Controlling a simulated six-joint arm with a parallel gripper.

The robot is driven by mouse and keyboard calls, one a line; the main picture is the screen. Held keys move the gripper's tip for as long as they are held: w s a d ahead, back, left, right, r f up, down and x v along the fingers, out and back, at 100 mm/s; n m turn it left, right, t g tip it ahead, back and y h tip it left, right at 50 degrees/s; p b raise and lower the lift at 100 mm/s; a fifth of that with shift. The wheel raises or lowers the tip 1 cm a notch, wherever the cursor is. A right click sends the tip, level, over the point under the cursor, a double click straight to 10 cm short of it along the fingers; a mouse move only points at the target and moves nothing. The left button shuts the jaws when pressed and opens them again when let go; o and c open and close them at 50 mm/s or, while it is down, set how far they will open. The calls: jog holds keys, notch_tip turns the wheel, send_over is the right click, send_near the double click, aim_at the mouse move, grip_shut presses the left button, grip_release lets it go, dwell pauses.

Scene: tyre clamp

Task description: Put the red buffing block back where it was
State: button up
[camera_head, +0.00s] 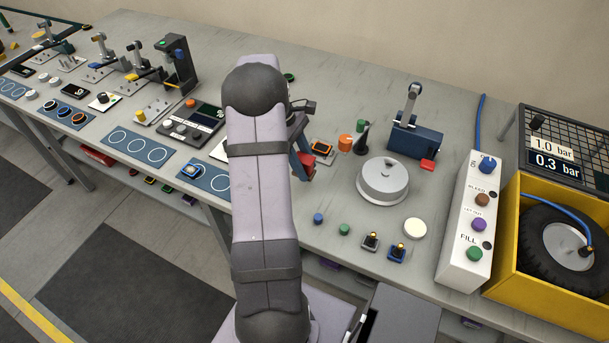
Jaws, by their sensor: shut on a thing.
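My gripper (299,160) is at the centre of the bench, partly hidden behind my own arm. A red block (306,160) shows at its fingertips, and the gripper is shut on it. The fingers are seen at a slant, so I cannot tell whether the block touches the bench. A second small red piece (427,165) is at the front right of a blue block with an upright lever clamp (416,140). I cannot tell from its shape what that piece is.
A white control box (469,215) and a yellow crate (535,275) with a tyre (562,245) are at right.

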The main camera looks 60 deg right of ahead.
aim_at(305, 186)
jog(key=shift+f+p, duration=0.7)
jog(key=shift+f, duration=1.9)
jog(key=shift+f, duration=0.15)
jog(key=o, duration=1)
jog(key=b+v, duration=0.3)
jog(key=v, duration=0.9)
jog(key=shift+b, duration=0.4)
